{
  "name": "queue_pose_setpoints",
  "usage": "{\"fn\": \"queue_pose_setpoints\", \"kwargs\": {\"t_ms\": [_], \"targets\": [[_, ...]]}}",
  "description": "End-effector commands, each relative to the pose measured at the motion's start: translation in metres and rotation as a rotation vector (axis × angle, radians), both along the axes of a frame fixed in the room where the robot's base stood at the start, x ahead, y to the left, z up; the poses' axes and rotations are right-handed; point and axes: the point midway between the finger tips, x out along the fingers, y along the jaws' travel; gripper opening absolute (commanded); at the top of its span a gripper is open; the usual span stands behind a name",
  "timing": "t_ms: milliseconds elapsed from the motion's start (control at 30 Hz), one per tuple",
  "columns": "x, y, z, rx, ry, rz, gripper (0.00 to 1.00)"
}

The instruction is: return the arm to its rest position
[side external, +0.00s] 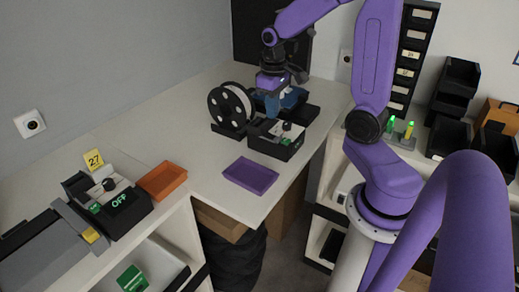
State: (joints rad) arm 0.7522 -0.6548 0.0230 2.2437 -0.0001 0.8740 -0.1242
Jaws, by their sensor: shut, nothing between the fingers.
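My purple arm reaches over the far part of the white table (205,150) in the side external view. My gripper (272,101) points down there, behind the black and white spool and close to a blue item (293,98) in a dark tray. It is shut with nothing in it. Its fingertips are small and dark here, and I cannot tell whether they touch the blue item.
The spool (231,106) and a black box (276,139) stand in front of my gripper. A purple tray (250,175) and an orange tray (161,181) lie nearer. A black device marked OFF (122,203) is at left. Black bins (455,90) are at right.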

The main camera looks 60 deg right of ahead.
Motion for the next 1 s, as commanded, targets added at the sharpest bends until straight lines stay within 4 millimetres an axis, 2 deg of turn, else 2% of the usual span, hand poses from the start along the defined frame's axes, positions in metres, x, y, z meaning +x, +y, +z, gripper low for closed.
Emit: {"fn": "queue_pose_setpoints", "kwargs": {"t_ms": [267,500,800,1000], "targets": [[-0.024,0.065,0.006,0.001,-0.008,0.251,0.00],[-0.066,0.116,0.009,0.004,-0.015,0.502,0.00],[-0.131,0.157,0.011,0.011,-0.022,0.814,0.00],[-0.170,0.167,0.011,0.016,-0.024,0.986,0.00]]}}
